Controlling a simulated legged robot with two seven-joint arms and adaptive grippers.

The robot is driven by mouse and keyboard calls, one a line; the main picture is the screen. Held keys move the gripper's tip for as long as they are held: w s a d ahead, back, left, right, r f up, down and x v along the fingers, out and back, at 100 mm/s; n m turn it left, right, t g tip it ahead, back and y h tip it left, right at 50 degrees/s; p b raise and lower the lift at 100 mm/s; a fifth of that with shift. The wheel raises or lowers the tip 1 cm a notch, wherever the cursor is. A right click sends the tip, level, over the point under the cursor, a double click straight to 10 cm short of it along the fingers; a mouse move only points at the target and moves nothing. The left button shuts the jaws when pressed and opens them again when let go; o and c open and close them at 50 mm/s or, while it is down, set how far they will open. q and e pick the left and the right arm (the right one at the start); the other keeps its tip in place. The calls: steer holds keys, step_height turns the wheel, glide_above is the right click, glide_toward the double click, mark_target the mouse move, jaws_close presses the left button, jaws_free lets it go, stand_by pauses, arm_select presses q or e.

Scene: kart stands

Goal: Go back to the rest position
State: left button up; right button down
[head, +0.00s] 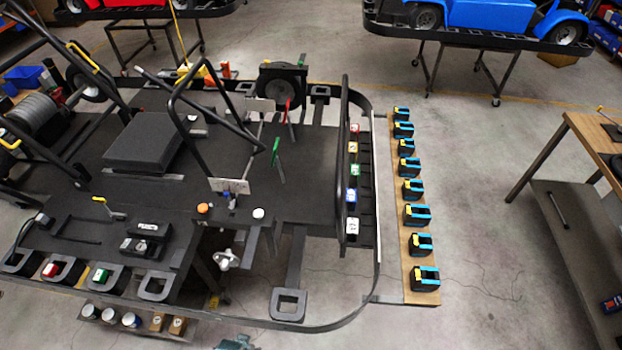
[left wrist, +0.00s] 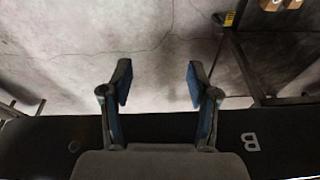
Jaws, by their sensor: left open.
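My left gripper (left wrist: 160,85) shows in the left wrist view with its two blue-padded fingers spread apart. Nothing is between them; bare concrete floor (left wrist: 150,45) lies beyond the fingertips. My right gripper does not show.
A black kart stand (head: 305,150) fills the left and middle of the head view. A wooden strip with several black-and-blue holders (head: 417,214) runs along its right side. A workbench (head: 575,150) stands at the right. Concrete floor (head: 490,200) is clear between them.

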arm_select(q)
steer(key=s+f+g+b, duration=0.15)
steer(key=s+f, duration=0.25)
steer(key=f, duration=0.8)
steer(key=s+f+t+b, duration=0.1)
steer(key=s+f+b, duration=0.25)
steer(key=f, duration=0.95)
steer(key=s+a+f+g+b, duration=0.1)
steer(key=s+a+f, duration=0.1)
steer(key=s+f, duration=0.8)
steer(key=shift+s+a+f+b, duration=0.2)
steer(key=shift+s+a+b, duration=0.2)
steer(key=shift+s, duration=1.4)
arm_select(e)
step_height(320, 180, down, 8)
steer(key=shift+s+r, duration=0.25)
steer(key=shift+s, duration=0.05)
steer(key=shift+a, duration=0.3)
